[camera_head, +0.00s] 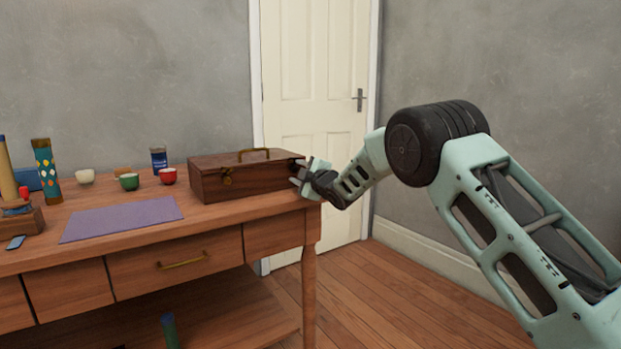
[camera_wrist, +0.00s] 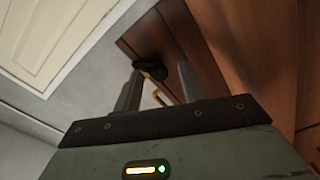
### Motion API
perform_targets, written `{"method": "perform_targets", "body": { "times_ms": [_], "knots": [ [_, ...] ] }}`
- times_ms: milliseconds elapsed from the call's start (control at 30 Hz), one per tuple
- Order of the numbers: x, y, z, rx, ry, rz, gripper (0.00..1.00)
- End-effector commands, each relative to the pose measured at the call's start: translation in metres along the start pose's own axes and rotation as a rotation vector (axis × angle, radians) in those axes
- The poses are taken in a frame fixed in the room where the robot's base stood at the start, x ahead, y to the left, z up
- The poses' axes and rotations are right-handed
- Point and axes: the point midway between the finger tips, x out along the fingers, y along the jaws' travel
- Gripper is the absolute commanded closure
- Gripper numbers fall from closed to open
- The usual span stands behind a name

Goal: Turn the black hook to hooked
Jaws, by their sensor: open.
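My gripper (camera_head: 301,174) is at the right end of the box. In the wrist view, my gripper (camera_wrist: 160,76) is open, with the black piece between or just beyond its fingertips. I cannot tell whether they touch it. In the head view the hook is largely hidden by my gripper.
A white door (camera_head: 315,80) stands behind. Floor right of the table is clear.

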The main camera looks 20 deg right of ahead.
Motion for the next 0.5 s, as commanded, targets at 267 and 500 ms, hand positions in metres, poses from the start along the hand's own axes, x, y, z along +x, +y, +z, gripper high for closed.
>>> {"method": "perform_targets", "body": {
  "times_ms": [267,500],
  "knots": [
    [-0.037,0.002,-0.001,0.001,-0.001,-0.001,0.58],
    [-0.086,0.002,-0.001,0.001,-0.002,0.0,0.58]
  ]
}}
